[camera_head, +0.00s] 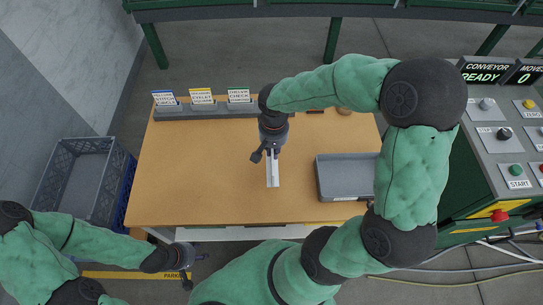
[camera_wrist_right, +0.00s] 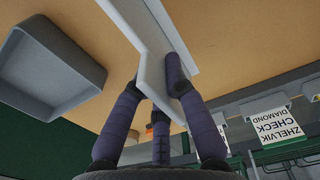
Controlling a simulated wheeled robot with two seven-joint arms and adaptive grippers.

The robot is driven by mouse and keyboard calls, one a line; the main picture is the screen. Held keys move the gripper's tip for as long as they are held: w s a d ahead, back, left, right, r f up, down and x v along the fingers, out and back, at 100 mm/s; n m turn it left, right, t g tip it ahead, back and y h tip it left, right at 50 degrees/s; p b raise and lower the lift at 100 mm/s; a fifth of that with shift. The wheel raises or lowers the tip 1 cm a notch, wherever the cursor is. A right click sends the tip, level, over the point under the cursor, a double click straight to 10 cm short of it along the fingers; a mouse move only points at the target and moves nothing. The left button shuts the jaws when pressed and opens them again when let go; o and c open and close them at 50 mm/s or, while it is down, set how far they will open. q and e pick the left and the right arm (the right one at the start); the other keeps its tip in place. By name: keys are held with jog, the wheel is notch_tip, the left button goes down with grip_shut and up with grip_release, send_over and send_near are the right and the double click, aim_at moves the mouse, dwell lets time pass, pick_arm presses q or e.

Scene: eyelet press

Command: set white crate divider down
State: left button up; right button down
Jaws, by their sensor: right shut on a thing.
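The white crate divider (camera_head: 272,174) is over the middle of the wooden table, its long side running toward the front edge. My right gripper (camera_head: 270,152) is shut on its far end. In the right wrist view the divider (camera_wrist_right: 150,60) sits between the fingers of the right gripper (camera_wrist_right: 160,88), with a second white strip showing beside it. I cannot tell whether its lower edge touches the table. My left gripper (camera_head: 188,257) is off the table's front left corner, away from the divider; its finger opening is too small to tell.
A grey tray (camera_head: 345,195) lies on the table right of the divider and shows in the wrist view (camera_wrist_right: 50,72). Labelled card holders (camera_head: 205,112) line the back edge. A grey crate (camera_head: 82,180) stands left of the table. The table's left half (camera_head: 190,170) is clear.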

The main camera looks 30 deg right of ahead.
jog(key=shift+w+d+f, duration=0.15)
jog(key=shift+w+f, duration=0.35)
jog(key=shift+f, duration=0.15)
jog(key=shift+w+f+b, duration=0.15)
jog(key=shift+f+b, duration=0.4)
jog(key=shift+f, duration=0.35)
jog(key=shift+w+f+b, duration=0.1)
jog(key=shift+f+b, duration=0.4)
jog(key=shift+f, duration=0.35)
jog(key=shift+f, duration=0.2)
jog(key=c, duration=1.3)
grip_release()
jog(key=shift+r, duration=0.1)
